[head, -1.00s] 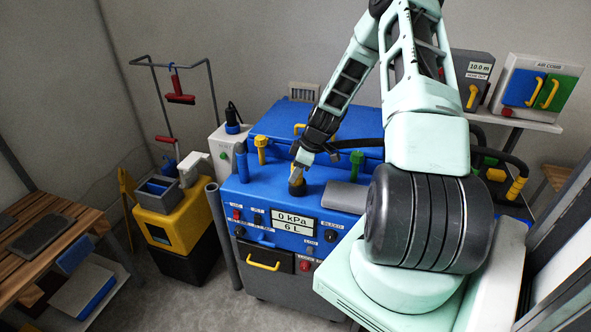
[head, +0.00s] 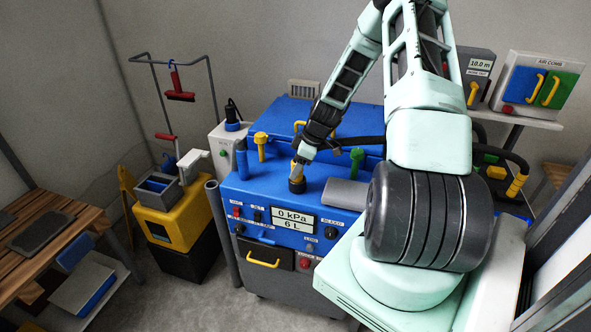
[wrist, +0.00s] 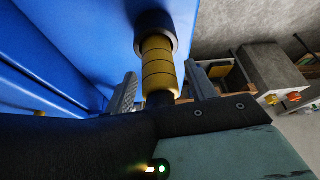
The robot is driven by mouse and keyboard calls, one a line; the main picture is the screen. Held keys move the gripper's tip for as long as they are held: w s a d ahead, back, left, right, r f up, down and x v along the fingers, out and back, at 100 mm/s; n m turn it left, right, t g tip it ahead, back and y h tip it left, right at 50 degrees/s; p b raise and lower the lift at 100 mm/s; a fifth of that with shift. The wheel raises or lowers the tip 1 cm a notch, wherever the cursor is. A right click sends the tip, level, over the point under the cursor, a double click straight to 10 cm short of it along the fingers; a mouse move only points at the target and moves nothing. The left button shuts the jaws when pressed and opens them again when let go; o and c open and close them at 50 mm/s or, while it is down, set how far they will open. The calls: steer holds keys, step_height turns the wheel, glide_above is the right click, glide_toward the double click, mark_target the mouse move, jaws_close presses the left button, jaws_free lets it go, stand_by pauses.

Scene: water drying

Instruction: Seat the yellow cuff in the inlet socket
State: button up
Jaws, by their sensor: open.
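The yellow cuff (wrist: 158,62), with dark ring lines, stands at a dark round socket (wrist: 155,32) in the wrist view. Its far end meets the socket's ring; how deep it sits is hidden. In the head view the dark socket (head: 297,186) rises from the blue machine's top, with a little yellow above it. My gripper (wrist: 161,84) is open, one finger on each side of the cuff, with a visible gap at least on the right. In the head view my gripper (head: 303,157) is directly over the socket and hides most of the cuff.
A blue machine (head: 262,207) with a "0 kPa" display bears the socket. A yellow-topped post (head: 261,141), a green knob (head: 356,155) and a grey pad (head: 343,193) stand near my gripper. A yellow bin (head: 178,214) and wooden bench (head: 35,235) are at left.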

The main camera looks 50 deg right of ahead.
steer(key=b+v, duration=0.3)
steer(key=v, duration=0.8)
steer(key=a+r+n+g, duration=0.1)
steer(key=a+r+g, duration=0.1)
steer(key=a, duration=1.3)
steer(key=a+r+g, duration=0.1)
steer(key=a+r, duration=0.2)
steer(key=a, duration=1.1)
steer(key=s+a+r+h, duration=0.1)
steer(key=s+a+r, duration=0.2)
steer(key=s+a, duration=1.4)
steer(key=shift+s+a+g+h+p, duration=0.15)
steer(key=shift+s+g+h+p, duration=0.2)
steer(key=shift+s, duration=0.85)
